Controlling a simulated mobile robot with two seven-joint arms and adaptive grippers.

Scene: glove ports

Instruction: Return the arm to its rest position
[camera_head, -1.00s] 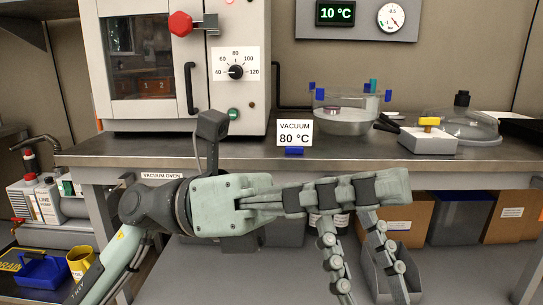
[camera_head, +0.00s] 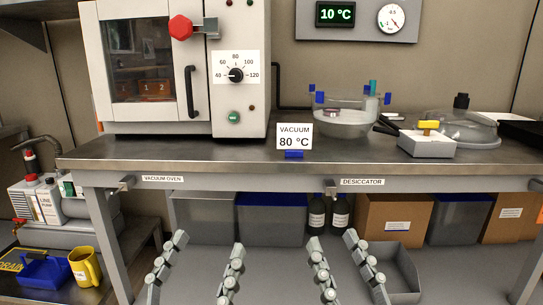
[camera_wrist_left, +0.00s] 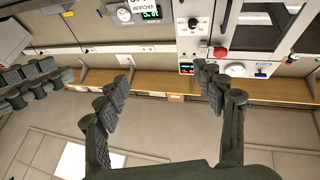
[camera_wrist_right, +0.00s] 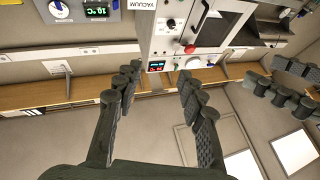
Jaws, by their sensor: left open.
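My left gripper (camera_head: 209,243) is low in front of the bench in the head view, its two fingers apart with nothing between them. It also shows in the left wrist view (camera_wrist_left: 162,75), open and empty. My right gripper (camera_head: 332,240) is beside it, fingers apart and empty. It also shows in the right wrist view (camera_wrist_right: 160,73). Both grippers point up toward the bench and touch nothing that I can see. The arm links behind them are out of the head view.
The steel bench (camera_head: 230,152) carries a vacuum oven (camera_head: 236,105), a desiccator bowl (camera_head: 345,124), its lid (camera_head: 465,127) and an "80 °C" card (camera_head: 295,136). Bins and boxes (camera_head: 393,220) stand on the shelf below. A yellow mug (camera_head: 85,268) and pump (camera_head: 50,203) are at left.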

